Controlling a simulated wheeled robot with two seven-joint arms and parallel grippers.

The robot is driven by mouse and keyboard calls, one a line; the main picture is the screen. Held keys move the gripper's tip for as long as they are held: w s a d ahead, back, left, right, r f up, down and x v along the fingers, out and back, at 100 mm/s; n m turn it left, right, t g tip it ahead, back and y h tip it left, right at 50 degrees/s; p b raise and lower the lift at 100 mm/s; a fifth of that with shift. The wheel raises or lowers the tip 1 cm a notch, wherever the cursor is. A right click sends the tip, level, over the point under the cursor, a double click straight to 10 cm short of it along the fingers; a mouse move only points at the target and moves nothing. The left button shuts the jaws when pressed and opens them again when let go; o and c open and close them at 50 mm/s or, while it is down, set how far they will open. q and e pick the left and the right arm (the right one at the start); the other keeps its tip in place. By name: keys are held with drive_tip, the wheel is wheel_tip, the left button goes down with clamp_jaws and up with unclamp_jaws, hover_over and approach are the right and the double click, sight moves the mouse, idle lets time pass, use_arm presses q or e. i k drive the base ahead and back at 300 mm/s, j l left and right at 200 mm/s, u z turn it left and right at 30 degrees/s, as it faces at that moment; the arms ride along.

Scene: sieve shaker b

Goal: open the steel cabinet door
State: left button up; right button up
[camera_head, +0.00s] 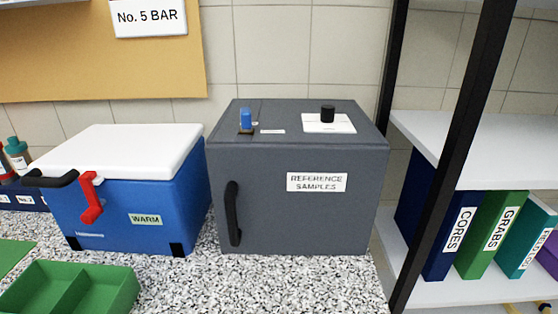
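The steel cabinet (280,215) is a dark grey box standing on the speckled counter in the middle of the head view. Its front door looks shut. A black vertical handle (233,213) is on the left side of the door. A white label (317,182) reading "REFERENCE SAMPLES" is at its upper right. Neither of my grippers is in view.
A blue cooler (135,205) with a white lid and red latch stands close to the cabinet's left side. A green divided tray (72,290) is front left. A black shelf post (455,150) and binders are right. The speckled counter (250,285) before the door is clear.

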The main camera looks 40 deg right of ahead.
sight(267, 199)
drive_tip(key=i+l+z, duration=0.1)
drive_tip(key=z, duration=1.1)
